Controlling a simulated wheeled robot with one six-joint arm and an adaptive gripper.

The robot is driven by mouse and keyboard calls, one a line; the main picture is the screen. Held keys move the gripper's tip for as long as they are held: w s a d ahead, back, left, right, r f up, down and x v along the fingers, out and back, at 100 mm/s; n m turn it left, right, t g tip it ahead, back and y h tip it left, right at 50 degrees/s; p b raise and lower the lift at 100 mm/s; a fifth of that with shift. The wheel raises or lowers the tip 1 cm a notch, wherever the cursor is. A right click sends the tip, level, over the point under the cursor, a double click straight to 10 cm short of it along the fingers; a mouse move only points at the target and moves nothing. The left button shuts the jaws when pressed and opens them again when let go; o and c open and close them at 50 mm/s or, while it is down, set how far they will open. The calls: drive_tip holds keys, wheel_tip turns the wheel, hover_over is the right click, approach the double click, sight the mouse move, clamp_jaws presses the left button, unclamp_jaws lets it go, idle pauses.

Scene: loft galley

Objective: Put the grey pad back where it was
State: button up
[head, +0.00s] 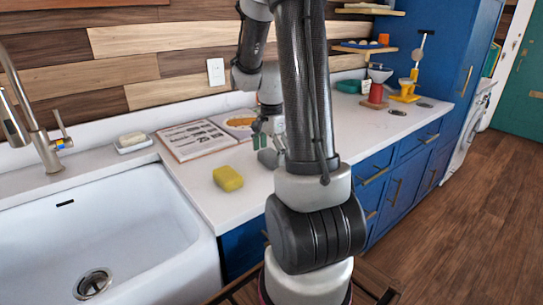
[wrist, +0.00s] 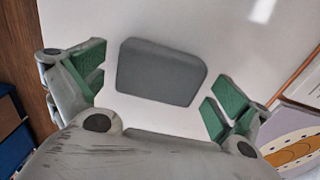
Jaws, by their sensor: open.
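In the wrist view the grey pad (wrist: 161,74) lies on the white counter, between and just beyond the green fingertips of my gripper (wrist: 158,88). The fingers are spread wide, with a gap on each side of the pad. In the head view my gripper (head: 262,140) is low over the counter, partly behind my arm. The grey pad (head: 268,158) shows there as a small patch beside my arm, with part of it hidden.
A yellow sponge (head: 228,179) lies left of the pad. An open book (head: 196,138) lies behind it. The white sink (head: 110,215) and a soap dish (head: 134,146) are at left. A red object (head: 376,94) and a yellow stand (head: 405,92) stand farther right on the counter.

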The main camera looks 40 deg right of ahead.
wheel_tip(320, 180, up, 11)
drive_tip(key=s+a+r+n+t, duration=0.4)
drive_tip(key=s+a+n, duration=1)
drive_tip(key=n, duration=0.4)
drive_tip(key=shift+s+a+r+n, duration=0.15)
drive_tip(key=shift+a+r+n, duration=0.15)
drive_tip(key=shift+r, duration=0.4)
